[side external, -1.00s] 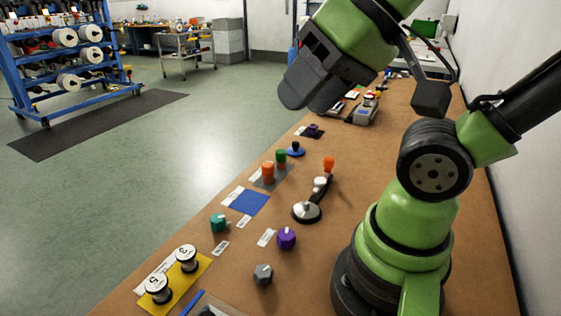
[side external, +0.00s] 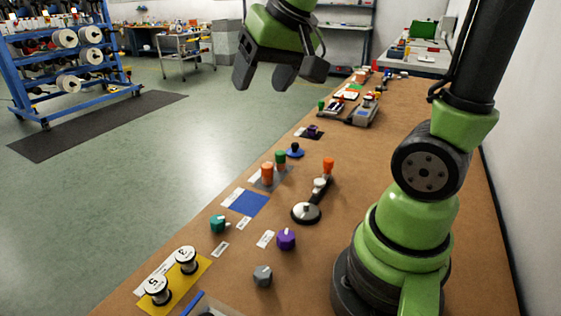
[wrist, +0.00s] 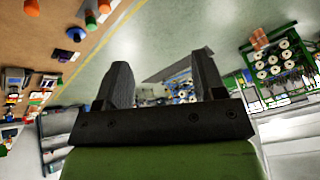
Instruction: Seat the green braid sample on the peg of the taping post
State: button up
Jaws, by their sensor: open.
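A green cylinder (side external: 280,157), which looks like the green braid sample, stands on a grey plate (side external: 268,181) behind an orange cylinder (side external: 267,172). It also shows in the wrist view (wrist: 90,18) at the upper left. My gripper (side external: 264,76) is open and empty, high beyond the left table edge, well away from the green cylinder. Its two fingers also show apart in the wrist view (wrist: 163,78).
A metal disc with a lever (side external: 306,211) and orange knob stands right of the plate. A blue mat (side external: 248,202), teal knob (side external: 218,222), purple knob (side external: 286,238), grey knob (side external: 262,275) and spools (side external: 158,289) lie nearer. Devices (side external: 363,110) stand farther back.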

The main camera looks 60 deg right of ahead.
jog(key=w+d+f+m+g+h, duration=0.1)
jog(key=w+d+f, duration=0.3)
jog(key=w+d, duration=0.15)
jog(key=m+g, duration=0.2)
send_over(280, 159)
jog(key=s, duration=0.1)
notch_tip(280, 159, down, 15)
jog(key=shift+g+h, duration=0.3)
jog(key=shift+h, duration=0.1)
jog(key=x, duration=0.5)
jog(key=shift+s+a+f, duration=0.1)
jog(key=shift+s+a, duration=0.05)
jog(key=shift+a, duration=0.1)
jog(key=shift+x, duration=3)
jog(key=shift+d, duration=0.15)
jog(key=shift+c, duration=0.2)
jog(key=c, duration=1)
